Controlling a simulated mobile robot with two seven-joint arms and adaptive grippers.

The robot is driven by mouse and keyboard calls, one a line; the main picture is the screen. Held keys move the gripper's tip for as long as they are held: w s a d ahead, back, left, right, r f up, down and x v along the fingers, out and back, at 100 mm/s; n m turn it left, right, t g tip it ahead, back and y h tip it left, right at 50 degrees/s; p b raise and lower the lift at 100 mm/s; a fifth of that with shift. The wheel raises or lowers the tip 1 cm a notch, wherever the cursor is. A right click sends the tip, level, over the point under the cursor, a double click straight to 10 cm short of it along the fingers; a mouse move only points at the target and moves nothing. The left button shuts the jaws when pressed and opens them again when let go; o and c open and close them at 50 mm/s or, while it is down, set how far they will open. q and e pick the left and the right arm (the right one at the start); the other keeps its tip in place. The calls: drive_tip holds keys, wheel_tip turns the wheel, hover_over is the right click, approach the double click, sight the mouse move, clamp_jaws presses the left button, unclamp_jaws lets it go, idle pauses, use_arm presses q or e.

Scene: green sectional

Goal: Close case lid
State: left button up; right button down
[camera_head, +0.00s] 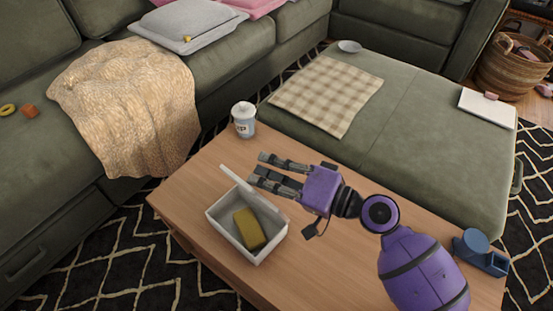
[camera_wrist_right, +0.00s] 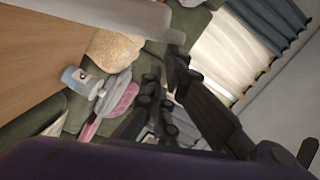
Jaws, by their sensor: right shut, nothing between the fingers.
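A white open case (camera_head: 218,224) sits on the wooden table, with a yellow-brown block (camera_head: 249,228) inside. Its lid (camera_head: 236,181) stands raised and tilted along the case's back-right side. My right gripper (camera_head: 259,168) is shut and empty, just behind the lid on its far side. I cannot tell whether the fingers touch the lid. In the right wrist view the dark fingers (camera_wrist_right: 166,92) show, and a pale panel (camera_wrist_right: 140,14) at the top edge may be the lid. My left gripper is in no view.
The wooden table (camera_head: 190,181) also holds a white jar (camera_head: 244,120) behind the case and a blue tape dispenser (camera_head: 481,252) at the right. A green ottoman (camera_head: 420,130) adjoins the table's far side. The table left of the case is clear.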

drive_tip(key=s+a+f+n+h+p, duration=0.1)
drive_tip(key=s+a+f+n, duration=0.1)
drive_tip(key=s+n, duration=0.1)
drive_tip(key=s+a+f+n+t+h+p, duration=0.1)
drive_tip(key=s+a+f+n+p, duration=0.1)
drive_tip(key=s+a+n, duration=0.1)
drive_tip(key=s+a+f+n+h+p, duration=0.1)
drive_tip(key=s+a+f+n+p, duration=0.1)
drive_tip(key=s+n, duration=0.1)
drive_tip(key=shift+s+a+f+n+t, duration=0.15)
drive_tip(key=shift+s+a+n+t, duration=0.05)
drive_tip(key=shift+a+n+t, duration=0.1)
use_arm(q)
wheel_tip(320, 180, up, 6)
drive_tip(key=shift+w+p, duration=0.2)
drive_tip(key=shift+p, duration=0.1)
use_arm(e)
drive_tip(key=shift+s+a+f+n, duration=0.2)
drive_tip(key=shift+s+f, duration=0.05)
drive_tip(key=shift+f, duration=0.45)
drive_tip(key=shift+s+a+f+n, duration=0.2)
drive_tip(key=shift+s+f, duration=0.05)
drive_tip(key=shift+f, duration=0.4)
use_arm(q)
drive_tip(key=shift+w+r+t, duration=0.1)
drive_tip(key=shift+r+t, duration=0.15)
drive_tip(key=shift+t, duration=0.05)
